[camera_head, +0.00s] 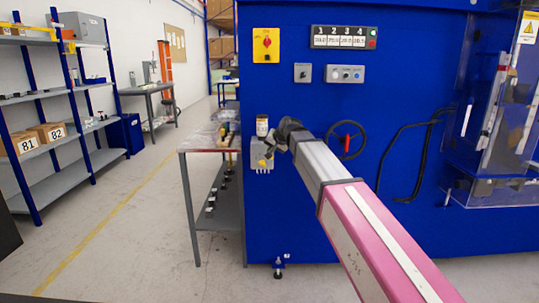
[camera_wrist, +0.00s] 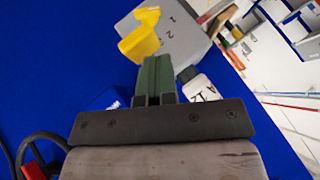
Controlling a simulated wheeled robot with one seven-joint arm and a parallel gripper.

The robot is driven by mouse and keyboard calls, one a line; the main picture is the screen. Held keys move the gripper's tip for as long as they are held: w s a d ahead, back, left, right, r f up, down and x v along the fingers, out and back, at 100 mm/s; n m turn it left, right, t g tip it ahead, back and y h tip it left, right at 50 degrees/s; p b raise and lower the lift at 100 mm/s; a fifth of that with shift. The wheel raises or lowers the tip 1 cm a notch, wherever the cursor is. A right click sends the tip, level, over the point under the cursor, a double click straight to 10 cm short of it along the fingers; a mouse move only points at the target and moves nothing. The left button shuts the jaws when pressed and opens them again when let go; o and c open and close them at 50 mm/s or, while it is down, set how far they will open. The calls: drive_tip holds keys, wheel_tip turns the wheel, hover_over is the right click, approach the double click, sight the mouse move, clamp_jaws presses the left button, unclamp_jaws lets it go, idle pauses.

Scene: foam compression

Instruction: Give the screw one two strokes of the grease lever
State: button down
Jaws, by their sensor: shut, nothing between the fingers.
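The grease unit is a small light-grey box (camera_head: 259,149) on the blue machine's front, with a row of small fittings below. Its yellow lever (camera_head: 264,162) also shows in the wrist view (camera_wrist: 139,38), in front of the grey box face marked 1 and 2 (camera_wrist: 182,28). A bottle with a label (camera_head: 262,126) sits at the box's top; a lettered white part, probably this bottle, shows in the wrist view (camera_wrist: 204,88). My gripper (camera_wrist: 158,62) is shut and empty, its green fingertips close beside the lever. I cannot tell whether they touch it. My arm partly covers the area in the head view.
A black handwheel with a red grip (camera_head: 346,137) is right of the box. Above are a switch panel (camera_head: 344,74), a red-and-yellow main switch (camera_head: 265,45) and a 1-to-4 counter display (camera_head: 344,37). A grey bench (camera_head: 212,146) stands close on the left.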

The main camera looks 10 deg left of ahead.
drive_tip(key=shift+f, duration=0.65)
idle(0.9)
drive_tip(key=shift+r, duration=1.75)
wheel_tip(320, 180, up, 5)
idle(0.6)
